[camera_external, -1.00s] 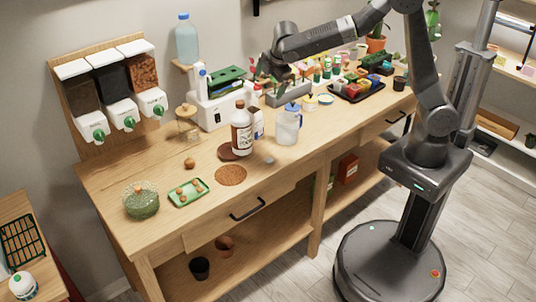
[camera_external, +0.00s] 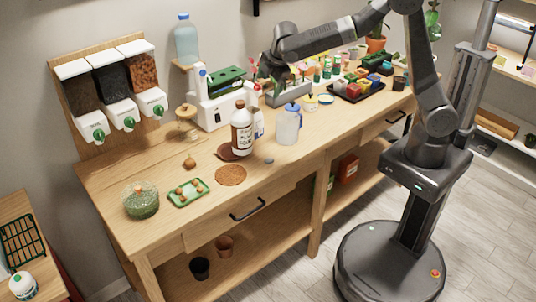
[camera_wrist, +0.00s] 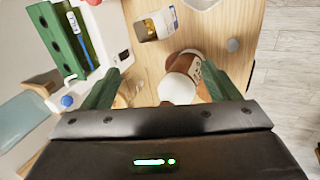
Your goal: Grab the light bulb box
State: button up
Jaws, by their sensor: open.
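A small box with a white and yellow face, which looks like the light bulb box (camera_wrist: 157,24), lies at the top middle of the wrist view. In the external view it appears as a pale box (camera_external: 258,124), partly hidden behind the brown bottle (camera_external: 241,130). My gripper (camera_external: 268,70) is above the back of the workbench, behind the bottle and box. In the wrist view its green fingers (camera_wrist: 160,88) are wide apart with nothing held between them. The bottle (camera_wrist: 186,72) shows beyond the fingers, its white cap toward the camera; the box is farther up the picture.
A white machine with a green top (camera_external: 218,108) stands left of the box. A blue-lidded pitcher (camera_external: 287,125) stands to its right. A grey planter (camera_external: 288,95) and small pots are behind. The bench front (camera_external: 295,165) has some bare wood.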

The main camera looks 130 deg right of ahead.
jog(key=d+f+m+b, duration=0.4)
jog(key=f+m+b, duration=0.25)
jog(key=m, duration=0.85)
send_over(253, 123)
jog(key=s+d, duration=0.1)
jog(key=s, duration=0.2)
notch_tip(253, 123, down, 8)
jog(key=shift+t, duration=0.4)
jog(key=shift+p+x, duration=0.9)
jog(key=shift+x, duration=1.8)
jog(key=c, duration=1.1)
